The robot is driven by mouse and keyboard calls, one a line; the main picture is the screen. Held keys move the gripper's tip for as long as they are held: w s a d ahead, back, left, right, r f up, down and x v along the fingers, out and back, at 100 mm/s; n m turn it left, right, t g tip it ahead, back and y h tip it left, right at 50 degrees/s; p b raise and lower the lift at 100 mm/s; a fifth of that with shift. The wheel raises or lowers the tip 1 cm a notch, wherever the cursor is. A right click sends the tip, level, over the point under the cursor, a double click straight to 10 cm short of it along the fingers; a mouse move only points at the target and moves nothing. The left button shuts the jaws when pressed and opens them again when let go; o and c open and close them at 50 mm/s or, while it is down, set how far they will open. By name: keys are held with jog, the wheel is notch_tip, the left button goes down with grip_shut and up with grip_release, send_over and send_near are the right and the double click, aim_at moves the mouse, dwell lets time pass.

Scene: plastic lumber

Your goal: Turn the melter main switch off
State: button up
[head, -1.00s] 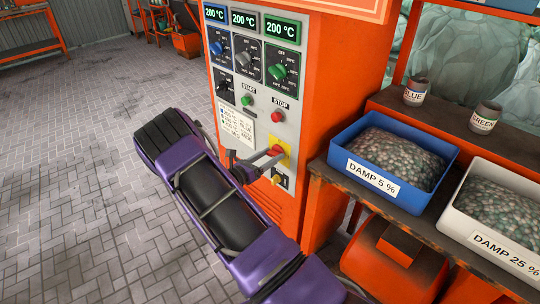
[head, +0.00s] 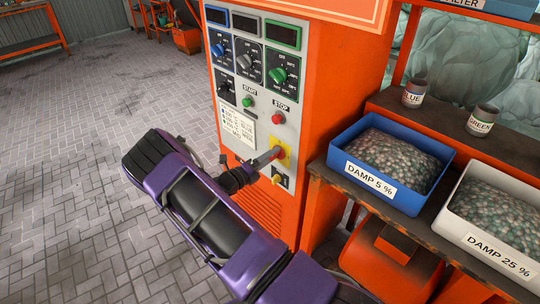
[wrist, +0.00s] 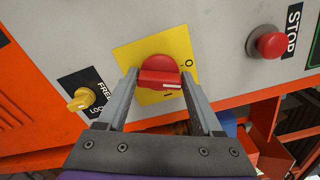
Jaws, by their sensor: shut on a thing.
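The melter main switch is a red rotary knob (wrist: 160,66) on a yellow plate (wrist: 126,54) low on the grey control panel; the plate also shows in the head view (head: 287,153). Marks O and I are printed beside the knob. In the wrist view its grip bar lies across the picture, with a white mark at the right end. My gripper (wrist: 159,76) is shut on the knob, one finger on each side. In the head view my gripper (head: 272,154) reaches the plate from the left and partly hides the knob.
A red STOP button (wrist: 271,45) and a yellow FREE/LOCK selector (wrist: 81,100) flank the switch. Three displays (head: 248,24) at the panel's top are dark. A shelf with a blue DAMP 5 % bin (head: 357,184) and a white bin (head: 462,214) stands to the right.

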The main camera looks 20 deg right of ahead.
jog(key=n, duration=0.4)
jog(key=shift+f+n+p, duration=0.1)
jog(key=shift+n+p, duration=0.2)
jog(key=shift+p, duration=0.05)
dwell(0.3)
jog(key=o, duration=1.4)
jog(key=shift+c, duration=0.2)
jog(key=v, duration=1.7)
jog(key=shift+a, duration=0.2)
